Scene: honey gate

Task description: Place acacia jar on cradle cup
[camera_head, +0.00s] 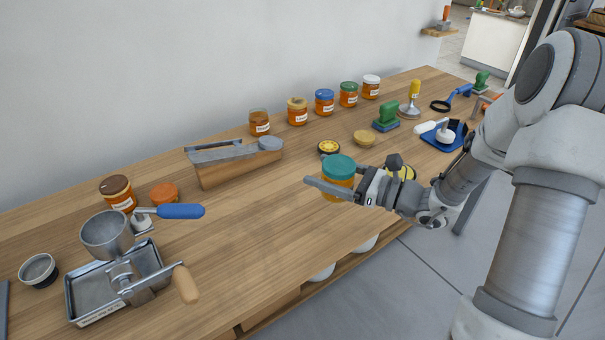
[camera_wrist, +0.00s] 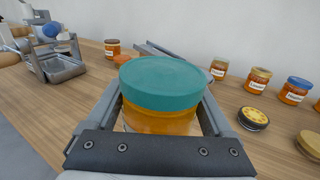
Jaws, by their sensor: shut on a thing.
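My gripper (camera_head: 341,183) is shut on a jar of amber honey (camera_head: 337,184) with a teal lid, held upright above the table. The jar also fills the middle of the wrist view (camera_wrist: 162,95), between the two fingers; no readable label faces me, so I cannot confirm that it is the acacia jar. A wooden block with a metal channel (camera_head: 235,162) has a round grey cup (camera_head: 270,144) at its right end; it may be the cradle, left of and behind the jar. Another metal cup (camera_head: 106,232) stands over a tray at the left.
Several honey jars (camera_head: 298,112) line the back of the wooden table. A black-and-yellow disc (camera_head: 328,148) and a tan lid (camera_head: 364,138) lie behind the held jar. A blue handle (camera_head: 181,211) sticks out at left. The table's middle front (camera_head: 245,245) is clear.

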